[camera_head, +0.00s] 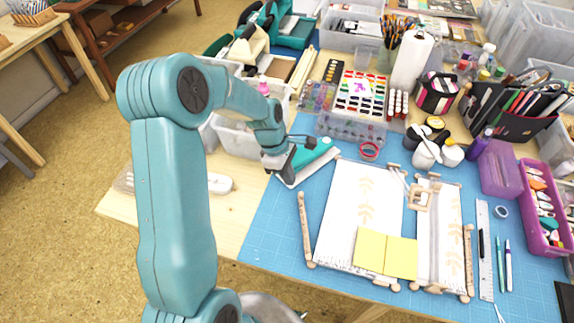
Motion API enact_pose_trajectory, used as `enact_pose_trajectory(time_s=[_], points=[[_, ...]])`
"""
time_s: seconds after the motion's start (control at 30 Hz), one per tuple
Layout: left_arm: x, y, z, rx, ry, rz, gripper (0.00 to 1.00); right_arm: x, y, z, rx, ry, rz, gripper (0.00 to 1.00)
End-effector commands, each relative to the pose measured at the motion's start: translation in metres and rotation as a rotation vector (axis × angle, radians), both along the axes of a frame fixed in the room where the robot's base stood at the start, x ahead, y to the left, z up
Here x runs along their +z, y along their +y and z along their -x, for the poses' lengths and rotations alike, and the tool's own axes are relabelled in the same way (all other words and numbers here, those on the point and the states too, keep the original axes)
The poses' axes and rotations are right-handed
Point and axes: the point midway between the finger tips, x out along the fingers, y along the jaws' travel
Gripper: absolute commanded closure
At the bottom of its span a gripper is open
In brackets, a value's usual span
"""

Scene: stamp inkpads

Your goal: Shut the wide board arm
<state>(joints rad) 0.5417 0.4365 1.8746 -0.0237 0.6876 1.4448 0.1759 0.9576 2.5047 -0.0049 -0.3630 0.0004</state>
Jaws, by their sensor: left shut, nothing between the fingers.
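My left gripper (284,172) is at the back left of the blue mat (262,236), and its fingers are shut with nothing between them. It is beside a teal and white wedge-shaped piece (313,158) that lies along the mat's edge. The gripper hides its left end, so I cannot tell whether they touch. I cannot tell for sure which thing is the wide board arm. My right gripper is out of view.
White patterned cloths (340,215) with yellow notes (386,254) lie on the mat. A paint set (360,95), a paper roll (411,62), a clear bin (238,140) and a purple tray (540,205) crowd around. The mat's left front is clear.

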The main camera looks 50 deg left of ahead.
Motion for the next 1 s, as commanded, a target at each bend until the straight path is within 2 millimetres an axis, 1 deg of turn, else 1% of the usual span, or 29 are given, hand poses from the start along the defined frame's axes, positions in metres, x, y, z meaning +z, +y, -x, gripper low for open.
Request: enact_pose_trajectory(time_s=[0.03, 0.1, 0.2, 0.3, 0.7, 0.77, 0.9, 1.0], points=[[-0.009, -0.003, 0.000, -0.001, 0.004, 0.003, 1.00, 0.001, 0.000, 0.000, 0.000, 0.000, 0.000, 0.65], [-0.019, -0.006, -0.002, -0.002, 0.003, 0.002, 1.00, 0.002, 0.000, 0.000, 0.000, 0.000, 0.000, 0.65], [-0.029, -0.009, -0.004, -0.003, 0.002, 0.002, 1.00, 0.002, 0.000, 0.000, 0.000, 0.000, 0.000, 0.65], [-0.035, -0.010, -0.005, -0.003, 0.000, 0.000, 1.00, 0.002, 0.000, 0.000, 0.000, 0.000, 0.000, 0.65], [-0.037, -0.013, -0.008, -0.014, -0.001, 0.000, 1.00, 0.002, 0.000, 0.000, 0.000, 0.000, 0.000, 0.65], [-0.038, -0.017, -0.014, -0.049, -0.003, 0.000, 1.00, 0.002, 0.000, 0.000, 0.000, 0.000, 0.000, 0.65], [-0.038, -0.037, -0.038, -0.207, -0.002, 0.000, 1.00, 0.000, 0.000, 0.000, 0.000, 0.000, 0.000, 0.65], [-0.038, -0.051, -0.052, -0.316, -0.002, 0.001, 1.00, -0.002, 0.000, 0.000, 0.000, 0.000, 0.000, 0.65]])
